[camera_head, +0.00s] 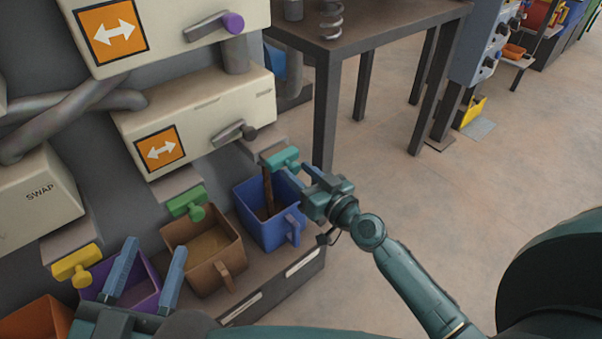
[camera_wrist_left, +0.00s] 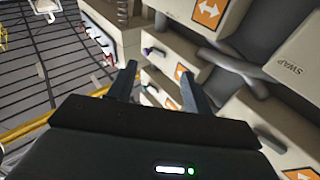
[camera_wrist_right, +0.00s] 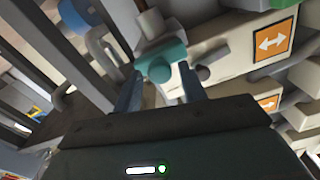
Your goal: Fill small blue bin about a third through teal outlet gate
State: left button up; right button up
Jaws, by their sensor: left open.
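The small blue bin (camera_head: 283,230) stands at the right end of the bin row, below the teal outlet gate (camera_head: 281,159). A brown stream (camera_head: 268,190) falls from beneath the teal gate into it. Brown material shows low inside, but its exact level is hard to tell. My right gripper (camera_head: 296,172) is open, its fingers close to the teal gate. In the right wrist view the teal handle (camera_wrist_right: 160,66) lies at the fingertips, between them; contact cannot be told. My left gripper (camera_head: 154,252) is open and empty in front of the purple bin (camera_head: 148,292).
A brown bin (camera_head: 222,278) under a green gate (camera_head: 187,202), and an orange bin (camera_head: 35,322), share the row. A yellow gate (camera_head: 77,265) sits at left. A dark table (camera_head: 390,18) stands behind the blue bin.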

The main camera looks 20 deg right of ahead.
jog(key=shift+o, duration=0.6)
jog(key=shift+s, duration=0.1)
jog(key=shift+s+d+f, duration=0.1)
jog(key=shift+s+d, duration=0.05)
jog(key=shift+s, duration=0.15)
pick_arm(q)
jog(key=r+h+b, duration=0.1)
jog(key=r+m+t+b, duration=0.1)
jog(key=b, duration=0.1)
jog(key=shift+w+h, duration=0.35)
jog(key=shift+h, duration=0.05)
pick_arm(e)
jog(key=v, duration=1.2)
jog(key=shift+s, duration=0.15)
jog(key=shift+c, duration=0.3)
pick_arm(q)
jog(key=shift+f, duration=0.2)
pick_arm(e)
grip_shut()
